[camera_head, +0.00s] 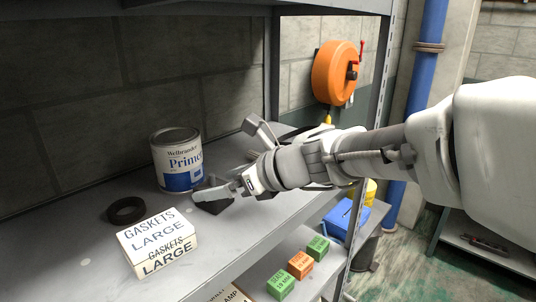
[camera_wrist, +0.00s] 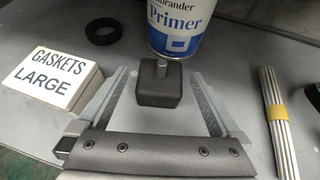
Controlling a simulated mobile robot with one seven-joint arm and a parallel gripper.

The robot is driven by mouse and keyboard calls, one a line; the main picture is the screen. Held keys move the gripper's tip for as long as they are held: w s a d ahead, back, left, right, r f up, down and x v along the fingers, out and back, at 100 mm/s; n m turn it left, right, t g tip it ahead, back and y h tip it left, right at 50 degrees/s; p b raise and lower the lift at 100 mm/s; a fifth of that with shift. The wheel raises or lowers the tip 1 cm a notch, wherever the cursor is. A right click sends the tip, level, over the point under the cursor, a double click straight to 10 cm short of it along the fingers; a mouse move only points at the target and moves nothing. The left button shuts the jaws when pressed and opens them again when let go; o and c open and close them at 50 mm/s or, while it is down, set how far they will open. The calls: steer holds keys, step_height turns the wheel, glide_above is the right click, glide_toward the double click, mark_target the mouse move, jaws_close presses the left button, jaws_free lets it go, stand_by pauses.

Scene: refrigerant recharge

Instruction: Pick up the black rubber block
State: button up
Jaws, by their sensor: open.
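The black rubber block (camera_wrist: 158,93) stands upright on the grey shelf, with a short metal stud on its top. In the wrist view it sits between the two spread fingers of my gripper (camera_wrist: 160,78), with a gap on each side. In the head view the block (camera_head: 214,207) is a dark shape partly hidden by a finger of my gripper (camera_head: 212,192). My gripper is open and empty, low over the shelf. From these views I cannot tell exactly how far down the block the fingers reach.
A primer can (camera_head: 177,160) stands just behind the block. A gaskets box (camera_head: 158,243) and a black ring (camera_head: 126,210) lie to the left. Taped metal rods (camera_wrist: 279,118) lie to the right. Small coloured boxes (camera_head: 300,264) sit on a lower shelf.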

mark_target(204, 188)
steer(key=shift+x, duration=2.95)
steer(key=shift+d+f, duration=0.1)
steer(key=c, duration=1.4)
steer(key=shift+c, duration=0.7)
